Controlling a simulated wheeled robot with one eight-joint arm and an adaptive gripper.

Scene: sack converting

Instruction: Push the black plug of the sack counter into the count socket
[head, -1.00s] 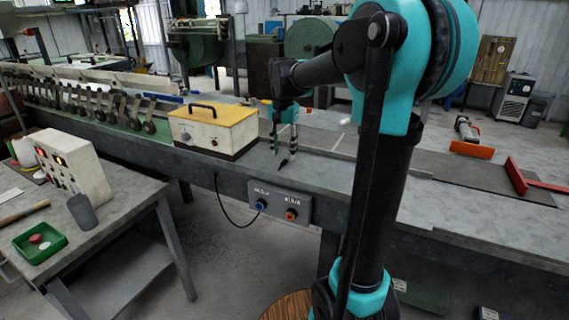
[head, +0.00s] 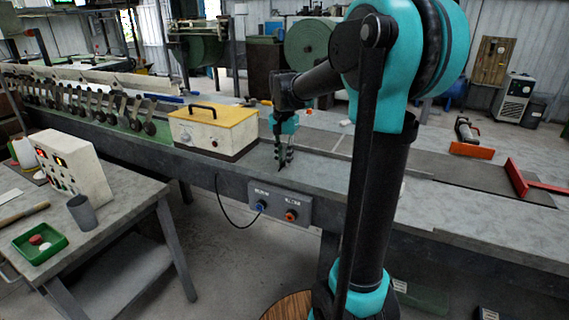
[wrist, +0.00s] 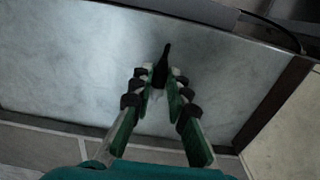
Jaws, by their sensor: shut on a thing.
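My gripper (head: 284,160) is low over the grey bench top, its fingers closed together. In the wrist view my gripper (wrist: 160,82) has its fingertips on both sides of the small black plug (wrist: 162,65), whose narrow end sticks out beyond them. In the head view the plug (head: 281,167) shows only as a dark tip below the fingers, close to the bench. A grey socket panel (head: 277,214) on the bench's front side carries a blue-ringed socket (head: 261,206) and an orange-red one (head: 291,215). Their labels are too small to read.
A yellow-topped box (head: 213,113) with a black handle stands left of my gripper on the bench (head: 330,178). A black cable (head: 222,205) hangs in front below the bench edge. A side table (head: 130,205) with a control box stands at left.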

